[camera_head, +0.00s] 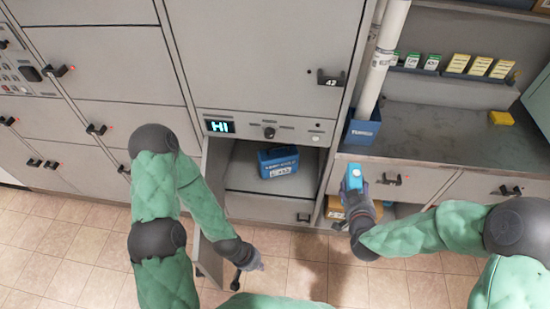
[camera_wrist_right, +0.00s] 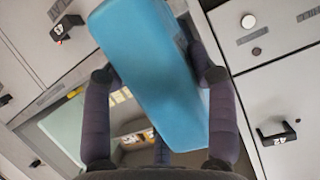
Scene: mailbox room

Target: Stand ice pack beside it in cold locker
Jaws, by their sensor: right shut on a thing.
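The light blue ice pack (camera_head: 353,178) is held upright by my right gripper (camera_head: 358,196), to the right of the open locker and apart from it. In the right wrist view the ice pack (camera_wrist_right: 150,65) lies between the two dark fingers. The cold locker (camera_head: 248,170) stands open under the lit "HI" display. Inside it sits a dark blue box (camera_head: 279,162) with a white label, with bare floor to its left. My left gripper (camera_head: 251,262) is low by the open locker door (camera_head: 211,205); its fingers are too small to tell open or shut.
The locker door hangs open at the opening's left side, close to my left forearm. A blue holder (camera_head: 362,127) with a white tube (camera_head: 384,60) stands right of the locker. A grey counter (camera_head: 430,133) carries a yellow block (camera_head: 501,118). Closed lockers fill the left.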

